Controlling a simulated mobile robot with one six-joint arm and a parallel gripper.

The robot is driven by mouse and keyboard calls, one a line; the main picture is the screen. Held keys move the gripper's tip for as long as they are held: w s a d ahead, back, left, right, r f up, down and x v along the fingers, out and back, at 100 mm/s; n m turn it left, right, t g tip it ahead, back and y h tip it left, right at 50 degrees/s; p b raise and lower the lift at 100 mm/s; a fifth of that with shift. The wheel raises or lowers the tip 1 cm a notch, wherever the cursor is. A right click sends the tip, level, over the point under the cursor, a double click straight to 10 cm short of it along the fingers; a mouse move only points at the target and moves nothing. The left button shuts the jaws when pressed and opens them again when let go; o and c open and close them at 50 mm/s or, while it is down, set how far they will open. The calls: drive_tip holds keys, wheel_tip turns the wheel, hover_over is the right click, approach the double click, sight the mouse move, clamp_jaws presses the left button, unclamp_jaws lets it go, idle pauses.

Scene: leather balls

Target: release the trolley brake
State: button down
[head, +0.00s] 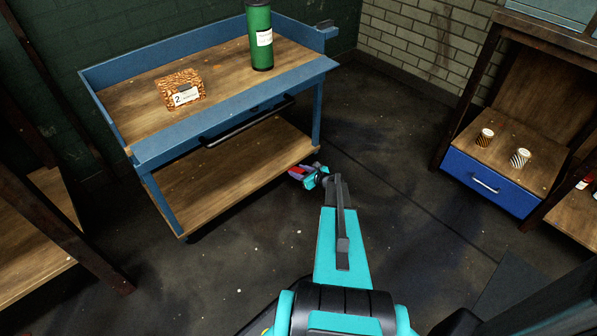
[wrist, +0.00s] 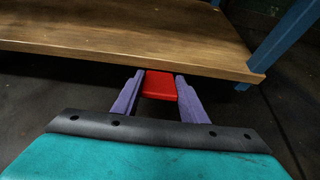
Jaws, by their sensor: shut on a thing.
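The trolley (head: 235,112) has a blue frame, a wooden top and a wooden lower shelf (head: 225,180). The lower shelf edge crosses the upper part of the wrist view (wrist: 110,50). The trolley brake, a red flat piece (wrist: 160,86), sits just in front of that edge, near the blue right leg (wrist: 285,42). My gripper (head: 302,173) is low at the trolley's front right corner. Its two purple fingers stand on either side of the red piece, shut on it. How the brake joins the trolley is hidden under the shelf.
A green cylinder (head: 260,35) and a leopard-print box (head: 181,89) labelled 2 stand on the trolley top. A cabinet with a blue drawer (head: 488,183) and two small striped cups is at right. Wooden shelving (head: 30,235) is at left. The dark floor between is clear.

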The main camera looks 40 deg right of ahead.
drive_tip(key=c, duration=1.1)
unclamp_jaws()
drive_tip(key=shift+w+r, duration=0.15)
drive_tip(key=shift+r, duration=0.1)
drive_tip(key=shift+a+f, duration=0.1)
drive_tip(key=p+v, duration=0.2)
drive_tip(key=v, duration=1.1)
drive_tip(key=shift+s+p, duration=0.3)
drive_tip(key=shift+s, duration=0.05)
drive_tip(key=shift+r, duration=0.2)
